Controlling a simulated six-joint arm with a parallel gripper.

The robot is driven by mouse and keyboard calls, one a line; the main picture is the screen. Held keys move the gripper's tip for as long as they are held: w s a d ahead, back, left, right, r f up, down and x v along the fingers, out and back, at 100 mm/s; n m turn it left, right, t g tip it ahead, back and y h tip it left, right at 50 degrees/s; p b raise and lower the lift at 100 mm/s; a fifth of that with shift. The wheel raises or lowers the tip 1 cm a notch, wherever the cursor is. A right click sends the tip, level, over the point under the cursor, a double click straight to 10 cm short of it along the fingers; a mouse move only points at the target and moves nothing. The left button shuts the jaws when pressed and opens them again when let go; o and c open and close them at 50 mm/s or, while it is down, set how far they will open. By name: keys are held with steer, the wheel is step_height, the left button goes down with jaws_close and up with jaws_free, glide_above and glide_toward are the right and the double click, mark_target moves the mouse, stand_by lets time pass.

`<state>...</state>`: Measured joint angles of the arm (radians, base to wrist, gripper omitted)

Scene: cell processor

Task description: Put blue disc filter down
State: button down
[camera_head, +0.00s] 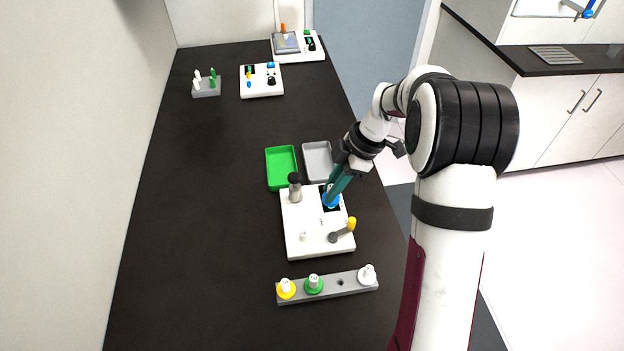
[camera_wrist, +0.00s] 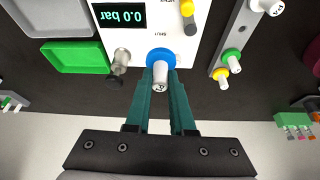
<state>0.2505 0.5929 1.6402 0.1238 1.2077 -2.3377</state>
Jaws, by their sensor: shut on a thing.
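The blue disc filter (camera_head: 331,201) has a round blue rim and a white labelled stem. It also shows in the wrist view (camera_wrist: 160,55). My gripper (camera_head: 334,192) has teal fingers, seen in the wrist view (camera_wrist: 160,90) on either side of the stem, and is shut on the filter. The filter is over the edge area of the white processor (camera_head: 300,245), by its dark display. Whether it touches the surface I cannot tell. The filter rack (camera_head: 325,290) at the front holds a yellow disc filter (camera_head: 286,289), a green one (camera_head: 314,284) and a white one (camera_head: 367,274), with one empty hole.
A green tray (camera_head: 268,170) and a grey tray (camera_head: 307,150) lie behind the processor. A dark-capped cylinder (camera_head: 295,190) and a yellow-tipped lever (camera_head: 343,231) rise from it. More devices (camera_head: 261,88) stand farther back. The table's left side is clear.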

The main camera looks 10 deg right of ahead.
steer(key=w+d+m+t+h, duration=0.3)
steer(key=w+d+m+t, duration=0.1)
steer(key=w+d+m, duration=0.85)
steer(key=m, duration=0.2)
glide_above(322, 174)
step_height(322, 174, down, 6)
steer(key=shift+f, duration=2.05)
steer(key=shift+f, duration=0.1)
steer(key=c, duration=0.8)
jaws_free()
